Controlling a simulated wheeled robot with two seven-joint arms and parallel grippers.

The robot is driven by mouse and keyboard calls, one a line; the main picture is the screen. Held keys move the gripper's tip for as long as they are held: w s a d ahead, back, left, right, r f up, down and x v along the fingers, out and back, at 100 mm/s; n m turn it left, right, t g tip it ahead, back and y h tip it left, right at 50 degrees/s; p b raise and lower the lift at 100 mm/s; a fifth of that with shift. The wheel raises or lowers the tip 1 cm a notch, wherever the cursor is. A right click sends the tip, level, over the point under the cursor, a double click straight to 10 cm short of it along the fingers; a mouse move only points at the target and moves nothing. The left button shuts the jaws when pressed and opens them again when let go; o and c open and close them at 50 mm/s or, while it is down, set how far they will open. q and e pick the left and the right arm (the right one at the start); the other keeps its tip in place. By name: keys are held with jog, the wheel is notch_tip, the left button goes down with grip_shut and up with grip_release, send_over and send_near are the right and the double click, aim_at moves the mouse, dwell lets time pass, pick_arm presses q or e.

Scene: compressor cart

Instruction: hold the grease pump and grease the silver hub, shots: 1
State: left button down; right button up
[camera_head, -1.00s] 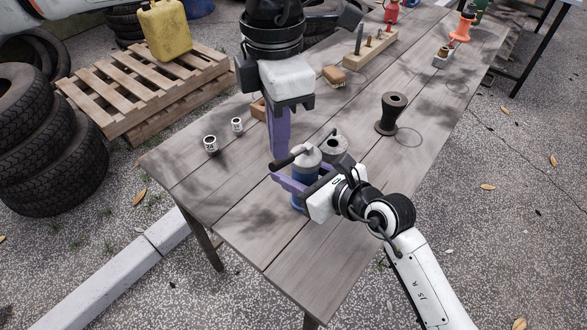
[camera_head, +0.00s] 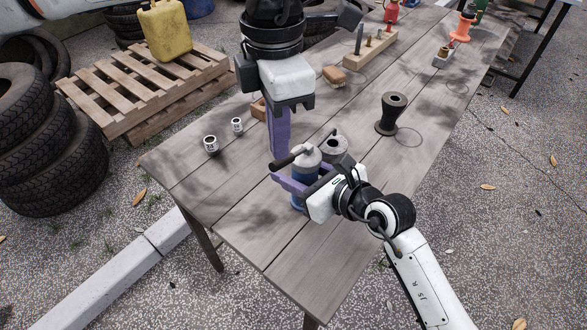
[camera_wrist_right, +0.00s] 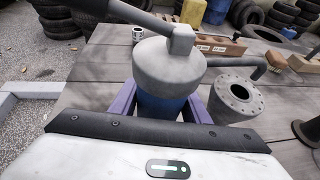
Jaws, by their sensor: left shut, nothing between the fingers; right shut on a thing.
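The grease pump (camera_head: 307,160) has a grey domed top and a blue body, and stands upright near the table's front end. It also shows in the right wrist view (camera_wrist_right: 168,75). My right gripper (camera_head: 290,187) is shut around its blue body. Its dark lever (camera_head: 284,161) points left, and a grey spout (camera_wrist_right: 238,61) extends toward the silver hub (camera_head: 334,148). The hub, a round flanged piece with a central hole, stands beside the pump and also shows in the right wrist view (camera_wrist_right: 235,95). Whether the spout touches it is unclear. My left gripper (camera_head: 280,152) is shut and empty, pointing down beside the lever.
Two small white cans (camera_head: 211,144) stand to the left on the table (camera_head: 240,240). A dark spool-shaped piece (camera_head: 391,113) stands to the right. A wooden block with pegs (camera_head: 370,48) and a brush (camera_head: 334,75) lie farther back. The table's front end is bare.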

pick_arm(q)
jog(key=shift+f, duration=0.15)
dwell(0.3)
jog(key=shift+f, duration=1.85)
jog(key=shift+r, duration=1.95)
jog(key=shift+r, duration=0.1)
jog(key=shift+r, duration=2.45)
